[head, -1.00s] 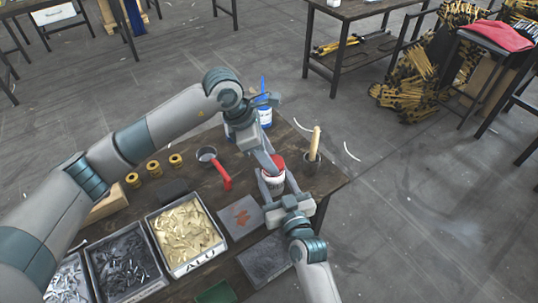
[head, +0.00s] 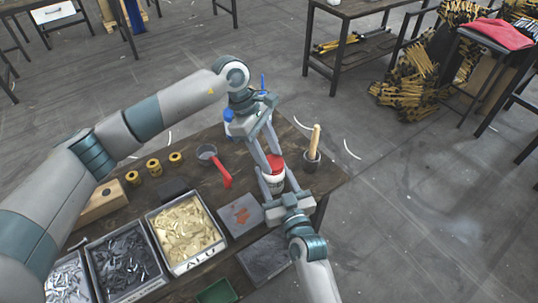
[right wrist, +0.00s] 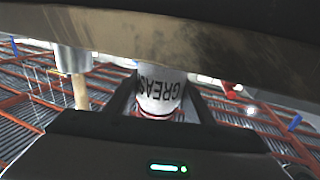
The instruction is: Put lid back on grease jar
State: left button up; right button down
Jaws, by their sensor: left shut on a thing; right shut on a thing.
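The white grease jar (head: 271,183) stands near the right end of the workbench. My right gripper (head: 272,186) is shut around the jar's body. In the right wrist view the jar (right wrist: 160,88) shows its GREASE lettering between the fingers, upside down. The red lid (head: 276,163) is at the jar's top, and my left gripper (head: 270,160) is shut on it from above. The lid looks in line with the jar. I cannot tell whether it is seated or turned tight, since the fingers hide part of the rim.
A grey plate (head: 240,215) and an ALU bin (head: 185,232) of parts are in front.

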pick_arm(q)
jog(key=m, duration=0.1)
jog(key=m+g+y, duration=0.1)
jog(key=m, duration=0.3)
jog(key=shift+w+d+g, duration=0.25)
jog(key=shift+g, duration=0.15)
jog(key=m, duration=0.2)
jog(key=m+y, duration=0.1)
jog(key=m, duration=0.1)
jog(key=m+g+y, duration=0.1)
jog(key=m, duration=0.1)
jog(key=shift+w+d, duration=0.1)
jog(key=shift+d, duration=0.15)
jog(key=m+y, duration=0.1)
jog(key=m, duration=0.1)
jog(key=m+y, duration=0.1)
jog(key=m, duration=0.3)
jog(key=shift+d+y, duration=0.3)
jog(key=shift+y, duration=0.1)
jog(key=m+y, duration=0.1)
jog(key=m, duration=0.2)
jog(key=m+t, duration=0.1)
jog(key=m, duration=0.2)
jog(key=shift+d+t+y, duration=0.15)
jog(key=shift+t+y, duration=0.15)
jog(key=shift+y, duration=0.1)
jog(key=o, duration=1)
jog(key=shift+r, duration=2.25)
